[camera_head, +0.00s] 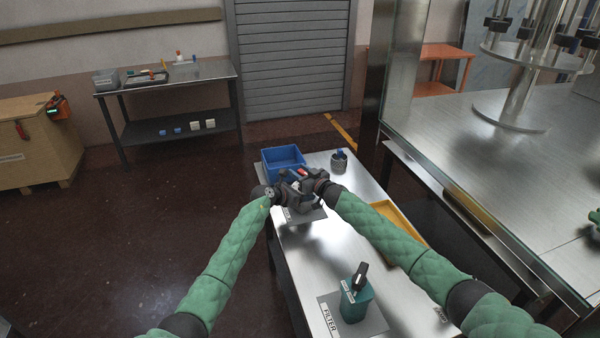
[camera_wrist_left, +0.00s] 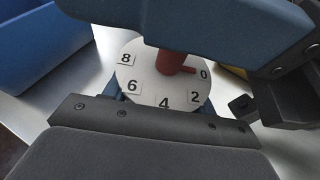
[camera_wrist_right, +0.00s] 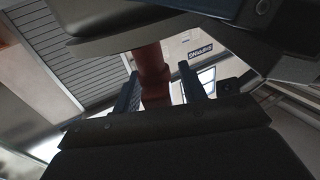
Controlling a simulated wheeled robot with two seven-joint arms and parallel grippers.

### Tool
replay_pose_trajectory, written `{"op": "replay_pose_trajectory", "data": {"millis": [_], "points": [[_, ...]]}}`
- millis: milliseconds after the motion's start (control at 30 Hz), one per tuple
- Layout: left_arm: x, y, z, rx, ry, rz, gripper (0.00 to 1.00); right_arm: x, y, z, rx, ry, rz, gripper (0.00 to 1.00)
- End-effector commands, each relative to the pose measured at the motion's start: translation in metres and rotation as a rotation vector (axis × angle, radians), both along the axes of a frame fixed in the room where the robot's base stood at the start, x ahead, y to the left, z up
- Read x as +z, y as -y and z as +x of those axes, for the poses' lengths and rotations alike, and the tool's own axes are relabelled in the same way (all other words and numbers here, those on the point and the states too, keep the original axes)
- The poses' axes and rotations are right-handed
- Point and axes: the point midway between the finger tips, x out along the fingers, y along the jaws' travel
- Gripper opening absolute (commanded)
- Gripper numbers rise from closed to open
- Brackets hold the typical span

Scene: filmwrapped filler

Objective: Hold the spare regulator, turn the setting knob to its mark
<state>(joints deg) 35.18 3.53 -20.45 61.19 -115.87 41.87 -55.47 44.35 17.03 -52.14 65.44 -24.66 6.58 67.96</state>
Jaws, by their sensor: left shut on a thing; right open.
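The spare regulator shows in the left wrist view as a white round dial (camera_wrist_left: 148,82) with the numbers 8, 6, 4, 2 and 0. Its red setting knob (camera_wrist_left: 172,62) stands at the dial's middle, with its pointer toward the 0. My left gripper (camera_head: 287,191) is shut on the regulator, whose body is mostly hidden. My right gripper (camera_head: 307,183) is open, close against the left one above the table. In the right wrist view the red knob (camera_wrist_right: 152,75) stands between its two blue-padded fingers, with gaps showing on both sides. The target mark cannot be made out.
A larger steel bench (camera_head: 470,150) stands at right.

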Motion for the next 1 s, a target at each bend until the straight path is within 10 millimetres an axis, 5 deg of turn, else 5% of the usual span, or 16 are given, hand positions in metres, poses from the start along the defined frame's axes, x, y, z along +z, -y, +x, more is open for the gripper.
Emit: {"op": "replay_pose_trajectory", "data": {"millis": [133,367,1000], "points": [[0.0015,0.0,0.0005,0.001,0.002,-0.001,0.25,0.0004,0.0001,-0.0001,0.0,0.0,0.0,0.42],[0.0015,0.0,0.0005,0.001,0.002,-0.001,0.25,0.0005,0.0003,0.0,0.0,0.0,0.0,0.0],[0.0011,0.0005,0.0001,0.0,0.001,-0.001,0.25,0.0014,0.0028,0.0023,-0.244,-0.001,0.003,0.0]]}}
